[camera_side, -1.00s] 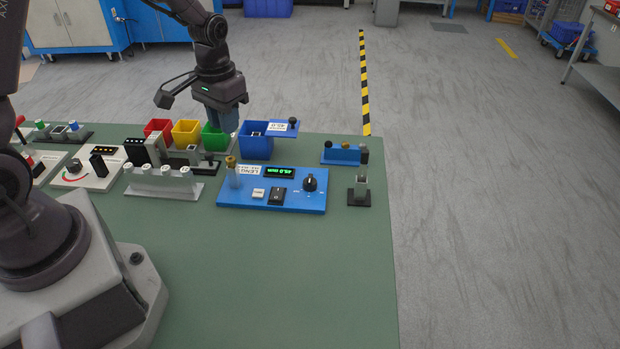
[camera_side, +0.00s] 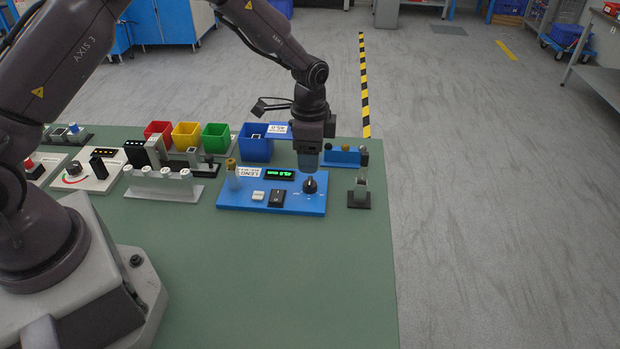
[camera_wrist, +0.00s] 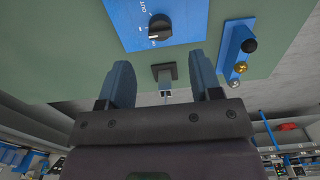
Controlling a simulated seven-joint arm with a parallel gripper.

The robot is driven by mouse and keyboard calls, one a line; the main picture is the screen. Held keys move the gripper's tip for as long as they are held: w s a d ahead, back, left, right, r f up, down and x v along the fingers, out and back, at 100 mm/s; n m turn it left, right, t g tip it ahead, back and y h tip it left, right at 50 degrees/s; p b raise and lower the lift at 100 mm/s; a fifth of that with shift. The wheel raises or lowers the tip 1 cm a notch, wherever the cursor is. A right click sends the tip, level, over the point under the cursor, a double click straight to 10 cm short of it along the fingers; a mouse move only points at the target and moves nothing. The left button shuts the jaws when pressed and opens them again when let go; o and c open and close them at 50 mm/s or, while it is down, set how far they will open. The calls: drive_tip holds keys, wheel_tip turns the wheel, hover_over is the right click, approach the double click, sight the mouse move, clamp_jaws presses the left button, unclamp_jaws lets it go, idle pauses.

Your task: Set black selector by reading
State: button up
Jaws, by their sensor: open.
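The black selector (camera_side: 309,186) is a round knob with a pointer, at the right end of the blue panel (camera_side: 230,202). A green-lit display (camera_side: 279,174) sits to its left; its reading is too small to make out surely. My gripper (camera_side: 308,165) is just above the selector in the side view, pointing down, apart from it as far as I can tell. White markings, one reading OUT, surround the knob.
A small black-based post (camera_side: 359,190) stands right of the panel. A blue block with several round-topped pegs (camera_side: 341,155) is behind it. Red, yellow, green and blue bins (camera_side: 256,146) stand at the back. The green table front is clear.

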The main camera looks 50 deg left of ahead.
sight(310, 180)
wheel_tip(310, 180, down, 7)
drive_tip(key=shift+f, duration=0.15)
drive_tip(key=c, duration=0.9)
